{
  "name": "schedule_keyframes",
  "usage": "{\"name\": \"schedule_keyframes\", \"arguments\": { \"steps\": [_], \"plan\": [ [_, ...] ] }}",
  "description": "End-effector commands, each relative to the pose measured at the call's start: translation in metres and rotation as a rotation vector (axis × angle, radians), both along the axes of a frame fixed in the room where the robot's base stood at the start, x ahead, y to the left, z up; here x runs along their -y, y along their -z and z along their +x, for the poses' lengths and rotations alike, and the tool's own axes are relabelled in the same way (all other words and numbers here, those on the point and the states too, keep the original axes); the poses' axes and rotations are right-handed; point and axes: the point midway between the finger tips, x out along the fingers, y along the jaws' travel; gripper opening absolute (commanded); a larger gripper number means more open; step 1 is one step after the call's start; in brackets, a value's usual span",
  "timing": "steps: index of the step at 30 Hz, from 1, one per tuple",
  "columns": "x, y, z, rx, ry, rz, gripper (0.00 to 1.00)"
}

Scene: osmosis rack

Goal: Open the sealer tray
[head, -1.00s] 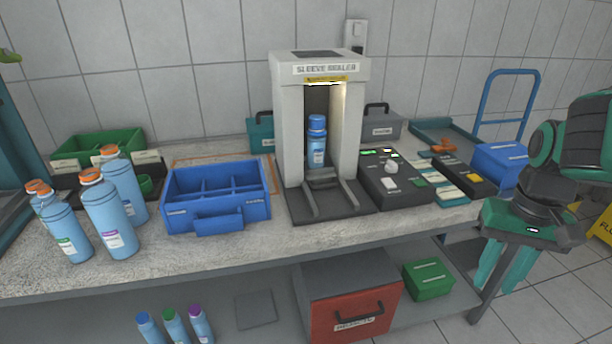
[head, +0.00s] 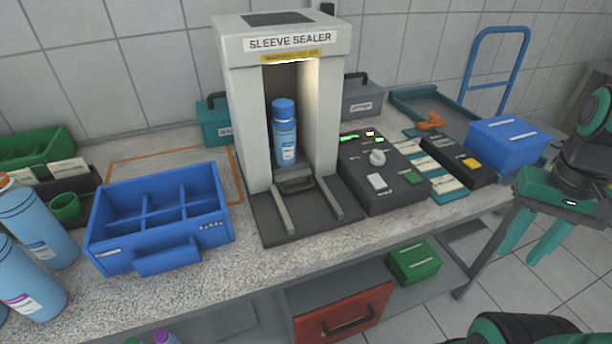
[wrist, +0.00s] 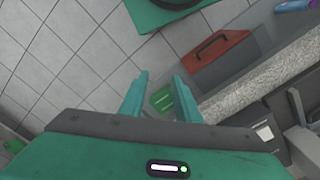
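The white sleeve sealer (head: 286,45) stands on the bench in the middle of the head view, its lit front bay open. A blue-capped bottle (head: 285,140) stands upright inside the bay. The sealer's tray (head: 297,185), with a dark handle, sits low at the bay's mouth, between two grey rails on a dark base plate (head: 275,229). Its travel position is hard to judge. My gripper (head: 535,245) hangs at the right, beyond the bench's front edge and well apart from the sealer. Its teal fingers are spread and empty, also in the wrist view (wrist: 160,92).
A dark control box (head: 385,190) stands right of the sealer. A blue divided crate (head: 160,215) and blue bottles (head: 35,225) stand left. A blue box (head: 508,145) is at the bench's right end. A red-fronted drawer (head: 342,318) and green box (head: 413,262) are below.

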Motion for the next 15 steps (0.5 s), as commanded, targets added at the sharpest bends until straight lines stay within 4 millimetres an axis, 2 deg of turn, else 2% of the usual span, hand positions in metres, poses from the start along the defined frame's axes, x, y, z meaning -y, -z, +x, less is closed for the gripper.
{"name": "schedule_keyframes", "arguments": {
  "steps": [6,9,11,14,15],
  "plan": [
    [0.000,0.000,0.000,0.000,-0.001,0.000,0.29],
    [-0.001,-0.007,-0.006,0.016,-0.037,-0.002,0.29],
    [-0.003,-0.010,0.004,0.020,-0.096,-0.008,0.29],
    [-0.010,-0.017,0.035,0.028,-0.279,-0.021,0.29],
    [-0.016,-0.020,0.051,0.033,-0.378,-0.029,0.29]
  ]
}}
